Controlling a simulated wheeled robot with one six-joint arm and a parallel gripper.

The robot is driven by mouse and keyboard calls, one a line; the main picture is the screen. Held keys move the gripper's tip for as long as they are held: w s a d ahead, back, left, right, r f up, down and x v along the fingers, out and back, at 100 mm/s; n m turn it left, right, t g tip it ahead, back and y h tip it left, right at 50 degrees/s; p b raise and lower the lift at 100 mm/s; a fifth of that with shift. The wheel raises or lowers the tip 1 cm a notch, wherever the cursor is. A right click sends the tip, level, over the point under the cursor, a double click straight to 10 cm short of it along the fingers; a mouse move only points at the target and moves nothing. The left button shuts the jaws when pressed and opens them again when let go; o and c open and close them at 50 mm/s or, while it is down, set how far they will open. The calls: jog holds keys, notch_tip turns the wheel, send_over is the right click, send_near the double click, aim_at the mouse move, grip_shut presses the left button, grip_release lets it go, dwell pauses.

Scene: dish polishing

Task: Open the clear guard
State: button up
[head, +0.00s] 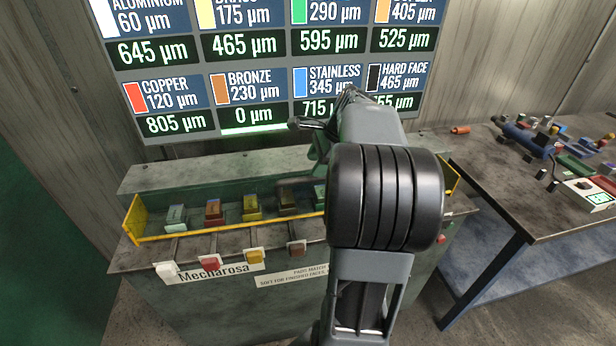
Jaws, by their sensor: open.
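The clear guard (230,231) appears as a yellow-edged frame along the front of the green machine's trough, with a yellow end piece at the left. Its clear pane is hard to make out, and I cannot tell how far open it stands. My arm hides its right part. My gripper (318,125) is above and behind the trough, in front of the display's lower edge. It is open, partly hidden by my arm, and I see nothing in it. It looks apart from the guard.
Several coloured blocks (213,212) sit in the trough, with coloured knobs (210,263) on levers along the front. A large display (255,60) of thickness readings stands behind. A workbench (500,185) at the right carries tools and small parts.

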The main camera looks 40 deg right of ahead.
aim_at(307, 178)
jog(key=shift+x, duration=2.9)
grip_shut()
